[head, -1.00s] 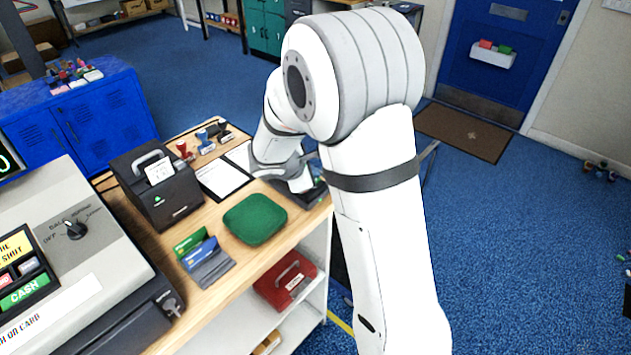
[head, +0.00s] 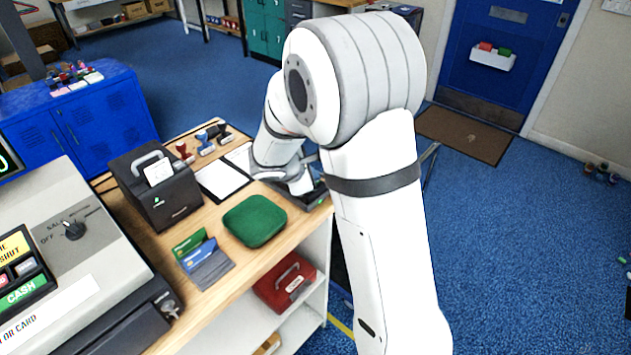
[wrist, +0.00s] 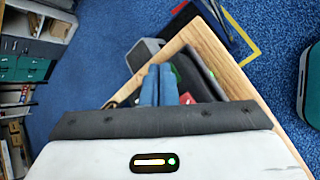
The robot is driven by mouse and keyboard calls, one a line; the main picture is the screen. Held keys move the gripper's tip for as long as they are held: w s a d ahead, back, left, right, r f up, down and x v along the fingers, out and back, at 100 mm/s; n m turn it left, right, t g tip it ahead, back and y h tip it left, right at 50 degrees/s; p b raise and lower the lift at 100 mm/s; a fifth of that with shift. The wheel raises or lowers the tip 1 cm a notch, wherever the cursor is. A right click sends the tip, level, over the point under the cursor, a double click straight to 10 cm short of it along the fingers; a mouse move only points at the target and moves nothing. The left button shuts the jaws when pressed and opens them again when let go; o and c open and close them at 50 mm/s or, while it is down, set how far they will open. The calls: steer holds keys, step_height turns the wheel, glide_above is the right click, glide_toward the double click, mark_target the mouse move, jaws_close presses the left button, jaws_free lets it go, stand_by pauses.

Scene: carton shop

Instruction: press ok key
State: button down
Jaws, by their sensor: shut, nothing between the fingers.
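A dark keypad device (head: 316,194) lies at the far right end of the wooden counter, partly hidden behind my wrist. In the wrist view the device (wrist: 203,80) shows beside and under my fingers, with a red patch and a green patch that look like keys. My gripper (wrist: 158,72) is shut and empty, its two blue fingers side by side, pointing down over the device. I cannot tell whether the fingertips touch it. The OK key's lettering is not readable. The fingers are hidden in the head view.
A green pad (head: 254,221), a card holder (head: 206,262), a clipboard (head: 219,179), a black box with a handle (head: 155,188) and stamps (head: 203,142) share the counter. A cash register (head: 70,250) stands at the left. A red box (head: 285,284) sits on the shelf below.

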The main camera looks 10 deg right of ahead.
stand_by(0.5)
steer(key=shift+a+r+p, duration=0.1)
steer(key=shift+r+p, duration=0.35)
steer(key=shift+r, duration=0.3)
steer(key=shift+r+p, duration=1.75)
steer(key=shift+r, duration=0.8)
